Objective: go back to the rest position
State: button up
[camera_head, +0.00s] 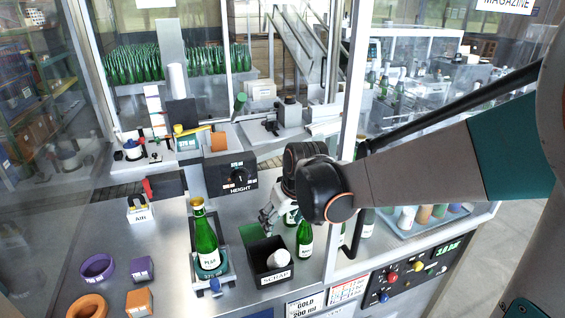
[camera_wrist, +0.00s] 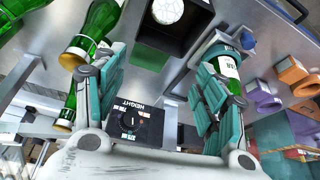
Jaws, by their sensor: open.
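My gripper (camera_head: 270,216) is in the head view at the end of my arm, above the bench behind the black scrap bin (camera_head: 258,277). In the wrist view its teal fingers (camera_wrist: 158,80) stand wide apart with nothing between them. A green bottle with a gold top (camera_head: 206,238) stands upright in a holder left of the bin. Another green bottle (camera_head: 305,241) stands right of the bin, and one more is partly hidden behind my gripper. The bin holds a white round piece (camera_head: 278,258), which also shows in the wrist view (camera_wrist: 167,11).
The height box (camera_head: 230,174) stands behind the gold-topped bottle, and it shows between my fingers in the wrist view (camera_wrist: 136,124). A clear panel's upright post (camera_head: 345,135) is close to my arm. Purple (camera_head: 98,267) and orange (camera_head: 87,306) rings lie at front left.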

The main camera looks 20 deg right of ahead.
jog(key=s+f+m+t+b, duration=0.1)
jog(key=s+f+b, duration=0.2)
jog(key=s+b, duration=0.3)
jog(key=s+f+m+t+b, duration=0.1)
jog(key=s+f+b, duration=0.2)
jog(key=s+b, duration=0.4)
jog(key=s, duration=0.5)
jog(key=shift+s+a+f+t+h, duration=0.2)
jog(key=shift+s+a+t+h, duration=0.1)
jog(key=shift+a+h, duration=0.1)
dwell(0.8)
